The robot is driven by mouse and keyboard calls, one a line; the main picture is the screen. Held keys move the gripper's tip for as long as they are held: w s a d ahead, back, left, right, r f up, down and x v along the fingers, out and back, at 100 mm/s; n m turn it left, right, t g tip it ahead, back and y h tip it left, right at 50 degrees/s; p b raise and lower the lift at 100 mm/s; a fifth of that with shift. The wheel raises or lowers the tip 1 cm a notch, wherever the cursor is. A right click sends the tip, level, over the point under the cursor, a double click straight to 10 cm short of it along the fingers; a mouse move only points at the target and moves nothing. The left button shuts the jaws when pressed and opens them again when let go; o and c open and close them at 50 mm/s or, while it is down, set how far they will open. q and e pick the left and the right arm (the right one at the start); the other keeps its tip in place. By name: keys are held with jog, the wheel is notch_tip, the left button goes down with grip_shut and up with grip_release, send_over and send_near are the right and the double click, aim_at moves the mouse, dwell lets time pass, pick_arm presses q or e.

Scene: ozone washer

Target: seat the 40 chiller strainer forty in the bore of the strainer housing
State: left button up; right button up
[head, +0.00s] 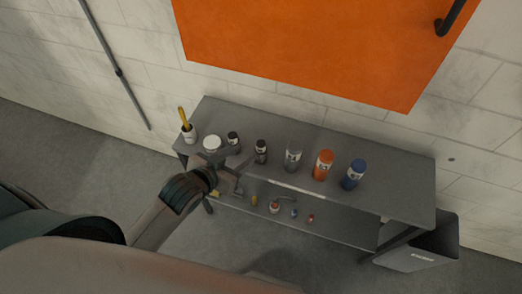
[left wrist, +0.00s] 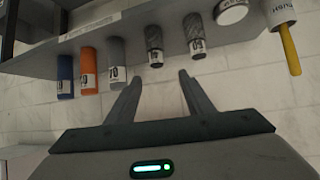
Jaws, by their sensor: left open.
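Two dark mesh cylinders with white labels stand on the grey bench top: one left of centre (head: 233,140), the other beside it (head: 261,149). In the left wrist view they appear as a nearer-centre mesh cylinder (left wrist: 154,40) and one to its right (left wrist: 194,32). My right gripper is not in view.
The bench (head: 400,186) also bears a grey cylinder (head: 292,158), an orange one (head: 323,165), a blue one (head: 354,175), a white-topped jar (head: 211,143) and a cup with a yellow-handled tool (head: 189,133). Small items lie on the lower shelf (head: 345,234). A dark bin (head: 425,250) stands right.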

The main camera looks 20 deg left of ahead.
aim_at(259, 146)
pick_arm(q)
jog(key=p+x, duration=0.2)
jog(key=x, duration=0.7)
jog(key=shift+f, duration=0.1)
jog(key=shift+d, duration=0.1)
jog(key=shift+p+x, duration=0.7)
jog(key=shift+x, duration=0.15)
jog(key=shift+w+d+f+p, duration=0.4)
jog(key=shift+w+d+f, duration=0.1)
jog(key=shift+w, duration=0.15)
jog(key=shift+x, duration=0.8)
jog(key=shift+f, duration=0.1)
jog(key=shift+c, duration=0.5)
jog(key=c, duration=1)
jog(key=shift+c, duration=0.2)
